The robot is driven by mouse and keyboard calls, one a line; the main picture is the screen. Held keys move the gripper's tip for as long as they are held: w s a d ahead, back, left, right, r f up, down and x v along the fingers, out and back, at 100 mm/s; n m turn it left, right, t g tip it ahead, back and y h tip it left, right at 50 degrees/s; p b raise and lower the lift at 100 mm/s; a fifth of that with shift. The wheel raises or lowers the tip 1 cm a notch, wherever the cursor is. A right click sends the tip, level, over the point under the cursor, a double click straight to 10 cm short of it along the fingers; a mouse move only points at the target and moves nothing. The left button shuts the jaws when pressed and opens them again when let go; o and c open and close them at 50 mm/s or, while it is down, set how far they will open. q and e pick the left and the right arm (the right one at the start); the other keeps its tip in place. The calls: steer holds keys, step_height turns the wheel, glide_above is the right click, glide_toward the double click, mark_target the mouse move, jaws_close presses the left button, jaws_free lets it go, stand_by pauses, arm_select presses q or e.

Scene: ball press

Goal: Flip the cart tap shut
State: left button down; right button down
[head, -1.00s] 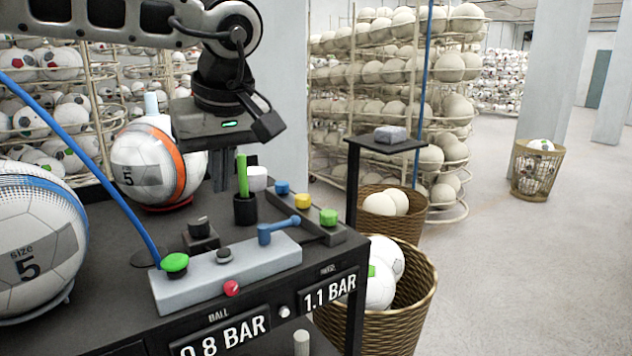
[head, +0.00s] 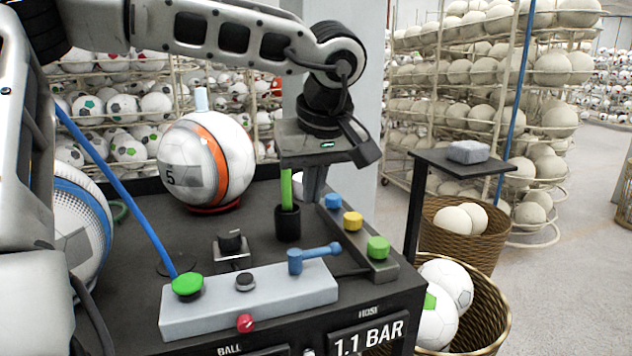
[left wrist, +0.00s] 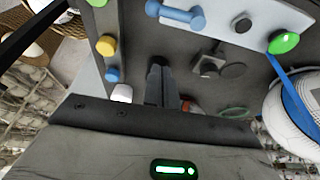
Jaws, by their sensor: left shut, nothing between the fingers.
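The cart tap is a blue lever (head: 312,256) on a pale grey block (head: 250,298) on the dark cart top. Its handle points right along the block in the head view, and its lower part also shows at the top of the left wrist view (left wrist: 176,14). My left gripper (head: 315,196) points down behind the tap, apart from it, with its fingers together and empty. Its fingers also show in the left wrist view (left wrist: 159,70). My right gripper is not in view.
A green stick in a black cup (head: 287,222) stands beside the left fingers. A strip with blue, yellow and green knobs (head: 377,262) lies right of the tap. A blue hose (head: 120,200) meets the block's green knob (head: 187,285). A ball (head: 190,165) sits behind.

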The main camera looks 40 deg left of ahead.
mark_target(315, 253)
arm_select(q)
steer(key=f, duration=0.4)
steer(key=f+p, duration=0.1)
steer(key=f, duration=0.1)
steer(key=shift+s+d+f, duration=0.15)
steer(key=shift+d+f, duration=0.05)
steer(key=shift+d, duration=0.2)
steer(key=shift+s+d+f, duration=0.15)
steer(key=shift+s+d, duration=0.05)
steer(key=shift+d, duration=0.2)
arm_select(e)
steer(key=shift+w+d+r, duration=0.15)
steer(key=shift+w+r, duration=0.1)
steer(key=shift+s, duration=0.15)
arm_select(q)
steer(key=shift+d+m+t, duration=0.15)
steer(key=shift+m+t, duration=0.15)
steer(key=shift+m, duration=0.6)
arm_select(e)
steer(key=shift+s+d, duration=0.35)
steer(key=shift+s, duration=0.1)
